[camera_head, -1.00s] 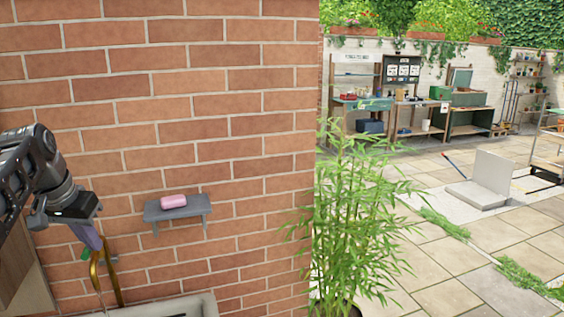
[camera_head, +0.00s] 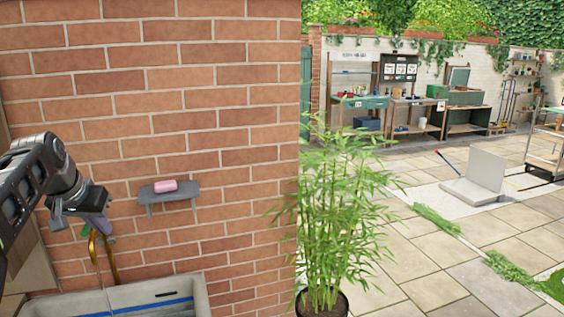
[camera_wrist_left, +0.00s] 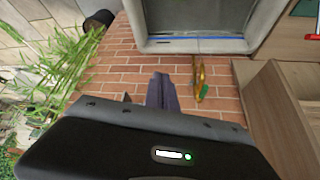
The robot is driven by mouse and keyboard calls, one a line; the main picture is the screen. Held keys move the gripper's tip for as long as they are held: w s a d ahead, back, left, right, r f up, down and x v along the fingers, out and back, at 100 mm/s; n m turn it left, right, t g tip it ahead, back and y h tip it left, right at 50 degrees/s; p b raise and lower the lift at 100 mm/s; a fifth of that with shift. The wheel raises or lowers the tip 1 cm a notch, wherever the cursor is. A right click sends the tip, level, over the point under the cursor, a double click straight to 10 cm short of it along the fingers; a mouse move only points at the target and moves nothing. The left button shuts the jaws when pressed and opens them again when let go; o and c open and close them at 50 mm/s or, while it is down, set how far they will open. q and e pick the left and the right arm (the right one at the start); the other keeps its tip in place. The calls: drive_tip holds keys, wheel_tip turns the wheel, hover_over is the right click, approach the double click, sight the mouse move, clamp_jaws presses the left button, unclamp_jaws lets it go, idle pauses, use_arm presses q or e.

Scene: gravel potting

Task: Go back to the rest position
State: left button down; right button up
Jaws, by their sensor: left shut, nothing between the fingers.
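My left arm comes in from the left in the head view. Its gripper (camera_head: 100,226) points down in front of the brick wall, above the sink, with its purple-grey fingers together and empty. In the left wrist view the shut fingers (camera_wrist_left: 160,90) show against the bricks. The brass tap (camera_head: 104,258) is just below and behind the fingers in the head view, and it also shows right of them in the left wrist view (camera_wrist_left: 199,80). I cannot tell the exact gap. My right gripper is in neither view.
A grey sink (camera_head: 205,295) is below the gripper. A small shelf (camera_head: 170,198) with pink soap (camera_head: 165,186) is on the wall. A potted bamboo (camera_head: 335,210) stands right of the wall's corner. Paved floor (camera_head: 420,255) and workbenches (camera_head: 410,115) lie beyond. A wooden cabinet (camera_wrist_left: 285,110) is beside the sink.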

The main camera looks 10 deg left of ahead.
use_arm(q)
drive_tip(key=w+d+f+t, duration=0.1)
drive_tip(key=w+d+f, duration=0.2)
drive_tip(key=w+f, duration=0.3)
drive_tip(key=w+d+f, duration=0.3)
drive_tip(key=w+f, duration=0.1)
drive_tip(key=f, duration=0.3)
drive_tip(key=d+f+h+b, duration=0.1)
drive_tip(key=d+f, duration=0.7)
drive_tip(key=f, duration=0.3)
drive_tip(key=d+f+h, duration=0.1)
drive_tip(key=d+f, duration=0.7)
drive_tip(key=f, duration=0.4)
drive_tip(key=s+d+f+g+h, duration=0.2)
drive_tip(key=s+d+f, duration=0.9)
drive_tip(key=d+f, duration=0.2)
drive_tip(key=s+d+f+g+h+b, duration=0.1)
drive_tip(key=s+d+f, duration=0.3)
drive_tip(key=s, duration=0.7)
drive_tip(key=s+d+f+m+g+b, duration=0.1)
drive_tip(key=s+d+f+g, duration=0.2)
drive_tip(key=s+d+f, duration=0.2)
drive_tip(key=s+d, duration=0.3)
drive_tip(key=s, duration=0.3)
drive_tip(key=shift+s+d+f+g+h, duration=0.15)
drive_tip(key=shift+s+g+h, duration=0.15)
drive_tip(key=shift+h, duration=0.1)
drive_tip(key=shift+w, duration=0.1)
